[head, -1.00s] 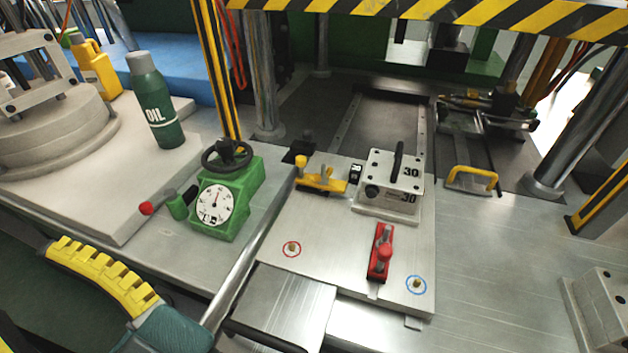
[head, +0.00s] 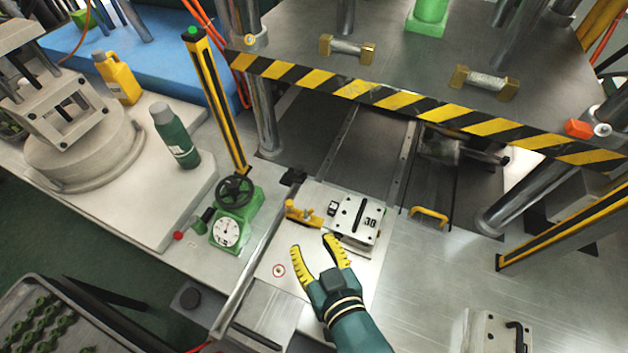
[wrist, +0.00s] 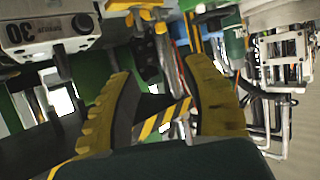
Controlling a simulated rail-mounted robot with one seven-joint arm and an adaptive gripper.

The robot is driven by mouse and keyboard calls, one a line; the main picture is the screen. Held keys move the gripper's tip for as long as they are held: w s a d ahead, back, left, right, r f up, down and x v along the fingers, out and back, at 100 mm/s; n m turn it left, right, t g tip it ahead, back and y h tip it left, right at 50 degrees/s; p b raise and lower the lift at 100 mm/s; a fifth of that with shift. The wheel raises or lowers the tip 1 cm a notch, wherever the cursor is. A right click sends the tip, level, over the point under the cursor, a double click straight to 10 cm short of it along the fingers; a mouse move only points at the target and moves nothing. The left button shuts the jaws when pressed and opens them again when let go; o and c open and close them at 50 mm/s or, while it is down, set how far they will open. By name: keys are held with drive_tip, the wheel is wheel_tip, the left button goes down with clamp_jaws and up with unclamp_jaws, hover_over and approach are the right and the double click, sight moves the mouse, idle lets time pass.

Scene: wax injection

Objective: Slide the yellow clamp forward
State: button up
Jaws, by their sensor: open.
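The yellow clamp (head: 303,212) sits on the metal plate (head: 262,252), left of the metal mould block marked 30 (head: 353,217). My gripper (head: 314,247) is open and empty over the plate, on the near side of the clamp. Its two yellow ridged fingers are spread and point towards the clamp and block, apart from the clamp as far as I can tell. In the wrist view the open fingers (wrist: 158,72) have nothing between them. The block (wrist: 48,32) appears there upside down at upper left, with a yellow part, likely the clamp (wrist: 143,10), beside it.
A green gauge with a black handwheel (head: 230,228) stands left of the plate. A striped press edge (head: 390,101) overhangs behind. A yellow handle (head: 430,216) is to the right. My arm hides the plate's near right part.

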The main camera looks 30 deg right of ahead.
sight(289, 203)
drive_tip(key=b+x, duration=0.3)
drive_tip(key=x, duration=1.3)
drive_tip(key=shift+w+a, duration=0.15)
drive_tip(key=shift+w, duration=0.05)
drive_tip(key=shift+s, duration=0.1)
clamp_jaws()
